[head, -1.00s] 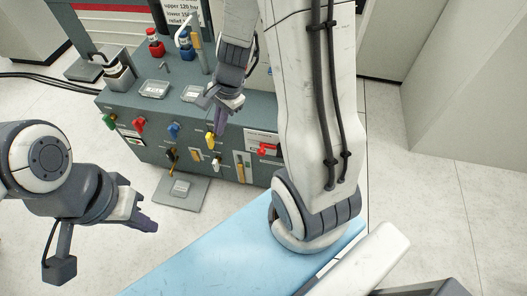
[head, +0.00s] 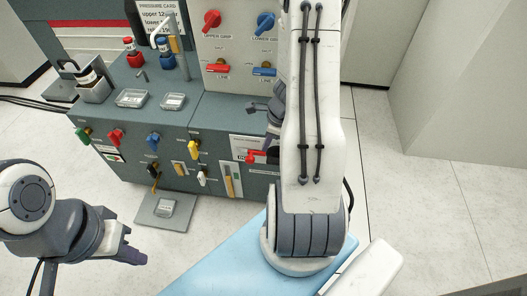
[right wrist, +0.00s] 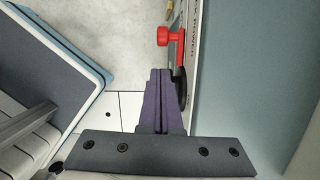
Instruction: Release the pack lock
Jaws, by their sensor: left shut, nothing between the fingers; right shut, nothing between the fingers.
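I cannot tell which part is the pack lock. My right gripper (right wrist: 160,74) is shut and empty, its fingertips just short of the red lever in that view; contact is not visible. My left gripper (head: 134,253) is shut and empty, at lower left, away from the cabinet.
The grey cabinet (head: 222,118) carries several coloured knobs, clear trays (head: 131,98) and an upright panel (head: 240,45) with red and blue handles. A grey floor plate (head: 150,215) lies in front. A light blue surface (head: 215,262) is below my right arm. Floor at right is clear.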

